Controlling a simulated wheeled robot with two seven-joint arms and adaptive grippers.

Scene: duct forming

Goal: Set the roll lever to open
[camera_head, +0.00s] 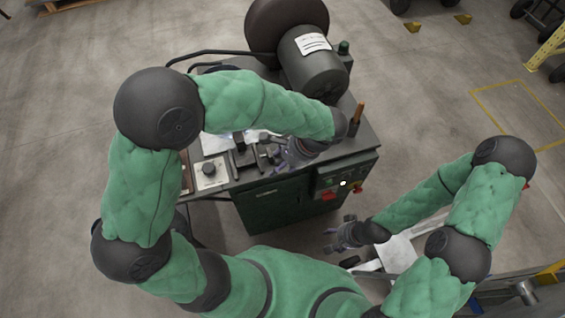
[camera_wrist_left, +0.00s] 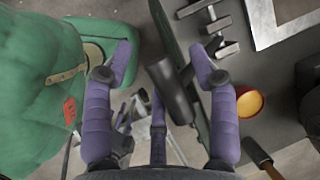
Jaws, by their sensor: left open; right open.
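The dark green machine (camera_head: 262,212) stands in front of me. On its top are dark metal fittings (camera_head: 243,158), and a brown-handled tool or lever (camera_head: 357,114) stands upright at the right edge. My left gripper (camera_head: 290,160) is over the front edge of the machine top, partly hidden by its own arm. In the left wrist view its fingers are open, and a black cylindrical handle (camera_wrist_left: 171,92) on a short bar lies between them, with no closed grip on it. I cannot tell for sure that this handle is the roll lever.
A grey motor (camera_head: 314,62) with a label sits at the back of the machine. A control panel (camera_head: 338,184) is on its front right.

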